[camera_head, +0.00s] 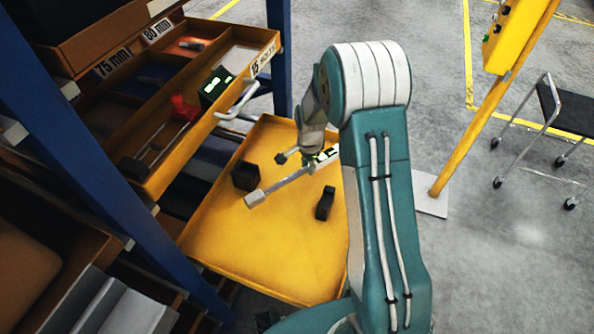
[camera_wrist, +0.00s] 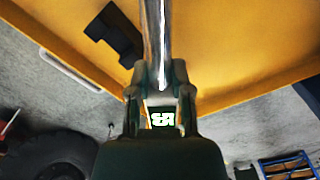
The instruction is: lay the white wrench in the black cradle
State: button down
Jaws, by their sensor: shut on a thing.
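The white wrench (camera_head: 277,189) has a grey shaft and a pale block-like end, which points to the lower left in the head view. My gripper (camera_head: 308,166) is shut on its shaft near the other end. The wrist view shows the shiny shaft (camera_wrist: 155,35) running forward from between my fingers (camera_wrist: 160,88). The black cradle shows as two separate black blocks on the yellow tray, one left (camera_head: 245,176) and one right (camera_head: 325,204). In the head view the wrench passes between them, apparently above the tray. A notched black block (camera_wrist: 114,35) lies left of the shaft in the wrist view.
The yellow tray (camera_head: 270,265) is bare toward its front. An open drawer (camera_head: 170,165) with a white handle, a red item and a black box with green digits overhangs its left side. Blue rack posts (camera_head: 100,170) stand left. A yellow post (camera_head: 470,130) and black-topped cart stand right.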

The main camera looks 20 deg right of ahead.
jog(key=m, duration=0.2)
jog(key=a+m, duration=0.1)
jog(key=m, duration=0.1)
jog(key=a+f+m, duration=0.1)
jog(key=m, duration=0.1)
jog(key=shift+w, duration=0.1)
jog(key=m, duration=0.1)
jog(key=a+m, duration=0.1)
jog(key=m, duration=0.3)
jog(key=shift+a+f, duration=0.15)
jog(key=shift+f, duration=0.15)
jog(key=shift+f, duration=2.35)
jog(key=shift+f, duration=1.5)
dwell(0.9)
jog(key=shift+c, duration=2.3)
grip_release()
jog(key=shift+f, duration=0.15)
